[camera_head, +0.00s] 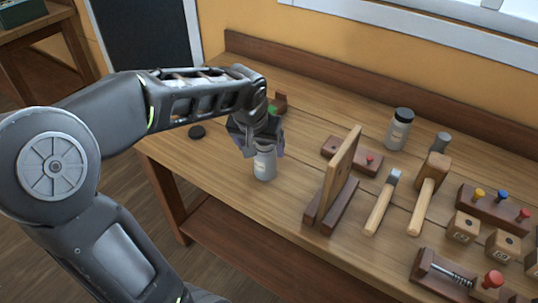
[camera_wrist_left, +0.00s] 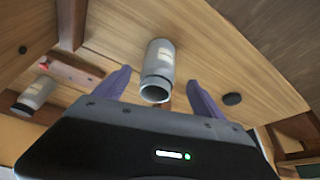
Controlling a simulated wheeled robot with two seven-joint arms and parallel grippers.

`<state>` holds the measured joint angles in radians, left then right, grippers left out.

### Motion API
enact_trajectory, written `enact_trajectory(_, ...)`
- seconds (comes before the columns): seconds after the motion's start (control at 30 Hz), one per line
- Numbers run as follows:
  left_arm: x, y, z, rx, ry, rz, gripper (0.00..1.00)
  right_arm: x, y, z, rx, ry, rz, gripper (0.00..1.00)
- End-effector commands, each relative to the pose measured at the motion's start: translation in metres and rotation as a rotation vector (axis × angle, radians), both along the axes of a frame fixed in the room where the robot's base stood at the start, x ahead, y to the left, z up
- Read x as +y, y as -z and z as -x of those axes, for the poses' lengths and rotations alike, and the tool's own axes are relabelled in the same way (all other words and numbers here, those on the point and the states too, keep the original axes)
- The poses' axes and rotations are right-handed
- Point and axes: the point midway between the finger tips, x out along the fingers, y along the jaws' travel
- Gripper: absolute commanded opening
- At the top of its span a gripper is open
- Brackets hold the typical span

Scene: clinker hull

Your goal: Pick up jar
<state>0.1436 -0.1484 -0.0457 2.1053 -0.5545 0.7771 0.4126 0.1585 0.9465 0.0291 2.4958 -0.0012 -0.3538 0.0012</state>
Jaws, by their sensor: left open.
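A pale grey jar (camera_head: 264,165) stands upright on the wooden workbench, under my left gripper (camera_head: 258,145). In the left wrist view the jar (camera_wrist_left: 159,62) lies between the two spread fingers of the gripper (camera_wrist_left: 160,92), with its open-looking dark rim toward the camera. The gripper is open, and gaps show between the jar and both fingers. In the head view the gripper hides the jar's top. A second jar (camera_head: 399,129) with a black lid stands farther back to the right. My right gripper is not in view.
A dark round disc (camera_head: 196,132) lies left of the near jar. An upright wooden board (camera_head: 341,172) in a stand is to its right. A hammer (camera_head: 383,201), a mallet (camera_head: 428,192) and peg blocks (camera_head: 494,208) fill the right side. A back ledge (camera_head: 330,80) runs along the wall.

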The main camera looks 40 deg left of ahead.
Motion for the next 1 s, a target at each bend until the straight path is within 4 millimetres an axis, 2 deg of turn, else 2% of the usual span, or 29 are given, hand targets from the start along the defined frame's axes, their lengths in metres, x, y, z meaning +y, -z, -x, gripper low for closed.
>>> enact_trajectory(0.17,0.000,0.003,-0.001,0.002,0.000,0.001,0.80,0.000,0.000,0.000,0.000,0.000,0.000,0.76)
enact_trajectory(0.4,0.003,0.024,-0.009,0.003,0.001,0.001,0.80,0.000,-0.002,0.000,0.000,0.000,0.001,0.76)
enact_trajectory(0.77,0.003,0.027,-0.011,0.001,0.001,0.000,0.80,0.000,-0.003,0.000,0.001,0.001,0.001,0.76)
enact_trajectory(1.0,0.006,0.057,-0.022,0.006,0.001,0.002,0.80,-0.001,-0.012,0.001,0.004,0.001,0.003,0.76)
